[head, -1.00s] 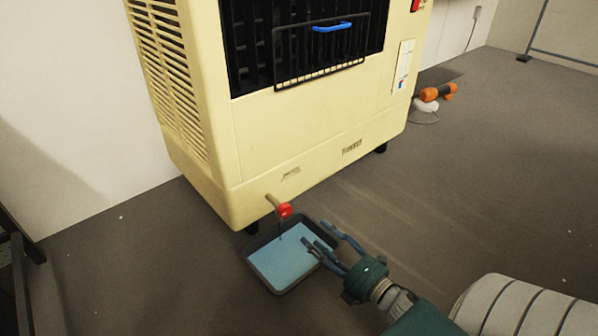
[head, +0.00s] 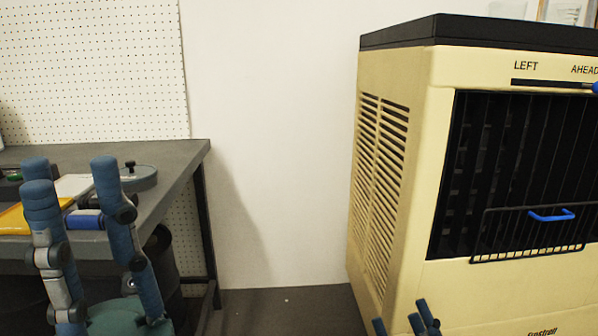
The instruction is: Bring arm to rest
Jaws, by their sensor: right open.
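My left gripper (head: 72,168) is at the lower left, with blue padded fingers pointing up. Its fingers stand apart with a visible gap and nothing is seen held between them. It is in front of the workbench. My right gripper (head: 404,322) shows only as blue fingertips at the bottom edge. They are spread apart, in front of the lower left corner of the cream air cooler (head: 390,65). The rest of my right gripper and its arm are out of view.
A grey workbench (head: 180,156) stands at the left, bearing a yellow item (head: 12,222), a blue and white roller-like piece (head: 84,220) and a round grey lidded item (head: 138,178). A dark drum (head: 160,260) sits below. Floor between bench and cooler is clear.

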